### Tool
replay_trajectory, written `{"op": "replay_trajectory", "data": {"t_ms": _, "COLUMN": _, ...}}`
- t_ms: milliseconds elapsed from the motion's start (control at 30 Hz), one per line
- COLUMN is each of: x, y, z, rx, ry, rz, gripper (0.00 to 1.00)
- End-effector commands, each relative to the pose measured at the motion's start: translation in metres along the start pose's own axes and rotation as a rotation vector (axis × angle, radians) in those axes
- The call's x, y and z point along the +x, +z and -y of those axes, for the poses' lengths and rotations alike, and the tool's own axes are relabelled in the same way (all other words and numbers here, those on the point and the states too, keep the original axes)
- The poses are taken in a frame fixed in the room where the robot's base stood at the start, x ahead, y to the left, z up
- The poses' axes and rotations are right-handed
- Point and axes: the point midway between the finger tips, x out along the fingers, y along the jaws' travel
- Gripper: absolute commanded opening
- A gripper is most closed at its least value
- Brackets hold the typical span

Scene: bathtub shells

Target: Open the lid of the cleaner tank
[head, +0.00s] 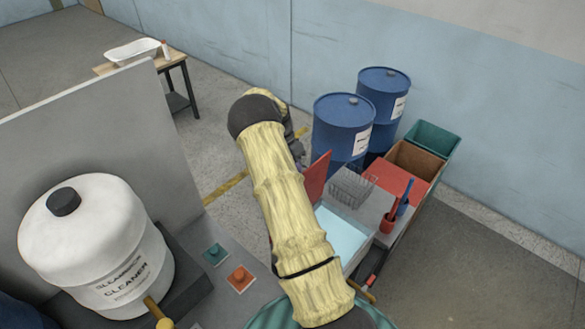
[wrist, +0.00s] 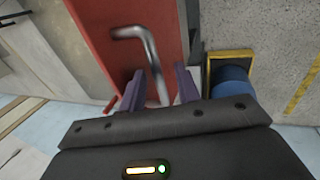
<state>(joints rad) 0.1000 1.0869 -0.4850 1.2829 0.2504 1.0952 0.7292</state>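The tank (head: 341,241) holds light blue liquid and its top is at least partly uncovered in the head view. A red lid panel (head: 316,178) stands steeply raised at its far left edge, partly hidden by my arm. In the wrist view the red panel (wrist: 108,38) fills the upper left, with a bent metal handle (wrist: 150,55) on it. My gripper (wrist: 159,88) is open. Its two purple fingers stand either side of the handle's lower part, with gaps visible. In the head view my arm mostly hides the gripper.
A white cleaner jug (head: 95,235) stands at left near a green button (head: 215,253) and an orange button (head: 240,278). A wire basket (head: 351,185) sits beside the tank. Blue drums (head: 342,125) stand behind. A blue cylinder (wrist: 231,82) is right of my fingers.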

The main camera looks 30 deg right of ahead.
Motion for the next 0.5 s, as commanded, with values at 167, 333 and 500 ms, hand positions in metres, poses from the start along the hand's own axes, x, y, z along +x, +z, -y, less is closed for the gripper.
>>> {"op": "replay_trajectory", "data": {"t_ms": 167, "x": -0.007, "y": -0.002, "z": -0.001, "rx": 0.004, "ry": -0.002, "rz": 0.001, "gripper": 0.33}}
{"op": "replay_trajectory", "data": {"t_ms": 333, "x": -0.029, "y": -0.002, "z": 0.000, "rx": 0.004, "ry": -0.005, "rz": -0.001, "gripper": 0.33}}
{"op": "replay_trajectory", "data": {"t_ms": 500, "x": -0.063, "y": -0.001, "z": 0.002, "rx": 0.001, "ry": -0.006, "rz": -0.004, "gripper": 0.33}}
